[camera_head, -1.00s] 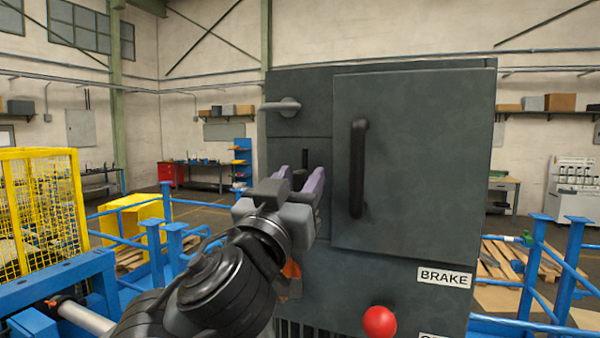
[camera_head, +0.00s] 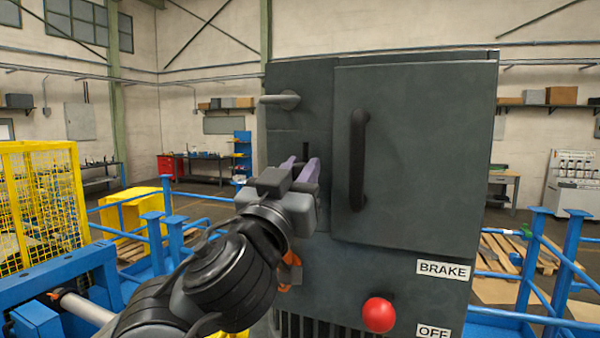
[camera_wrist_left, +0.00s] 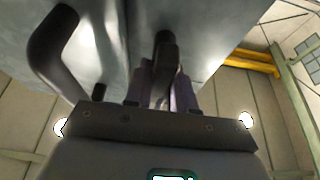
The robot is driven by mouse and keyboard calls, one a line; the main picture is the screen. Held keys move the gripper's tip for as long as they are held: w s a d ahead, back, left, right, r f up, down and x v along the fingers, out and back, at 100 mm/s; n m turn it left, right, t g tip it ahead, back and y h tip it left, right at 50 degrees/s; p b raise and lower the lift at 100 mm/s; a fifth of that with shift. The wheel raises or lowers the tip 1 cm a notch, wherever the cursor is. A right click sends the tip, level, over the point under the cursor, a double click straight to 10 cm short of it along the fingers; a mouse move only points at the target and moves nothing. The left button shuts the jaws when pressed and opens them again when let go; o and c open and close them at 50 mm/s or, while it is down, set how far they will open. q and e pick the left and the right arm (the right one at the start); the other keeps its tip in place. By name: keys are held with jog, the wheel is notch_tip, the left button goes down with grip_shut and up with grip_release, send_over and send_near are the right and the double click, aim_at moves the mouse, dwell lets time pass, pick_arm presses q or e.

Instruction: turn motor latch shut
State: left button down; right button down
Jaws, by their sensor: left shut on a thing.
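A tall dark grey cabinet (camera_head: 400,240) stands in front of me. My left gripper (camera_head: 302,165) has its purple fingers at the slotted panel left of the cabinet door. The fingers are shut on a dark lever, which shows between them in the left wrist view (camera_wrist_left: 166,48); in the head view they largely hide it. A grey lever handle (camera_head: 280,100) points left, near level, at the cabinet's upper left. No label marks either lever as the motor latch. My right gripper is out of view.
The door's black bar handle (camera_head: 358,160) stands out just right of my left gripper. A red ball knob (camera_head: 379,314) is low on the cabinet, near BRAKE and OFF labels. Blue rails (camera_head: 545,270) and a yellow cage (camera_head: 40,200) flank it.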

pick_arm(q)
jog(key=shift+f+m+h, duration=0.1)
jog(key=shift+m+h, duration=0.3)
jog(key=shift+m, duration=0.1)
jog(key=shift+m+g, duration=0.3)
jog(key=shift+m, duration=0.2)
jog(key=shift+d+m+h, duration=0.15)
jog(key=shift+m+h, duration=0.55)
jog(key=shift+m, duration=0.3)
jog(key=m+g+h+p, duration=0.1)
jog(key=m, duration=0.3)
jog(key=shift+d+g, duration=0.1)
jog(key=shift+g, duration=0.3)
jog(key=m+g+h+p, duration=0.1)
jog(key=m, duration=0.2)
jog(key=shift+s+d+m+p, duration=0.1)
jog(key=shift+m+p, duration=0.2)
jog(key=shift+p, duration=0.1)
jog(key=shift+s+d+f+m+g+p, duration=0.15)
jog(key=shift+m+g+p, duration=0.65)
jog(key=shift+m, duration=0.95)
jog(key=shift+w+f+m+g+p, duration=0.2)
jog(key=shift+m+g+p, duration=0.5)
jog(key=shift+m, duration=1.1)
jog(key=shift+s+d+f+m+g+p, duration=0.2)
jog(key=shift+m+g+p, duration=0.6)
jog(key=shift+m, duration=0.95)
jog(key=shift+a+f, duration=0.1)
